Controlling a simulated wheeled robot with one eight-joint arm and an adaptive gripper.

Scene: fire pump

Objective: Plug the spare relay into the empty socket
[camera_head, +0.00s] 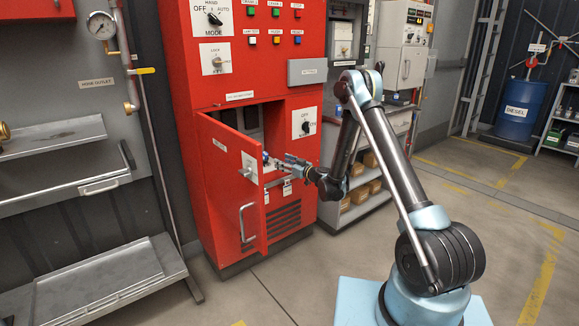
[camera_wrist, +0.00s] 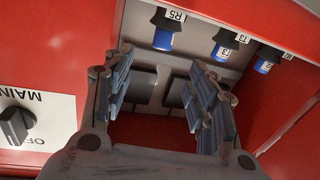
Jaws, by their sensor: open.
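The red pump cabinet (camera_head: 185,75) has a compartment with its door (camera_head: 232,190) hanging open. My gripper (camera_head: 272,162) is at the compartment opening. In the wrist view my gripper (camera_wrist: 163,95) is open, its two padded fingers apart with nothing visible between them. Beyond the fingers, dark rectangular parts (camera_wrist: 144,82) sit on a light grey panel. Several blue pieces with dark ends and white labels line the upper edge; one is labelled R5 (camera_wrist: 163,38) and one T3 (camera_wrist: 222,50). I cannot tell which piece is the spare relay or where the empty socket is.
A rotary switch (camera_wrist: 15,125) marked MAIN and OFF appears upside down in the wrist view. The door's handle (camera_head: 246,222) sticks out. A shelf with brown boxes (camera_head: 358,193) stands right of the cabinet; a grey bench (camera_head: 110,280) stands left. The floor in front is clear.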

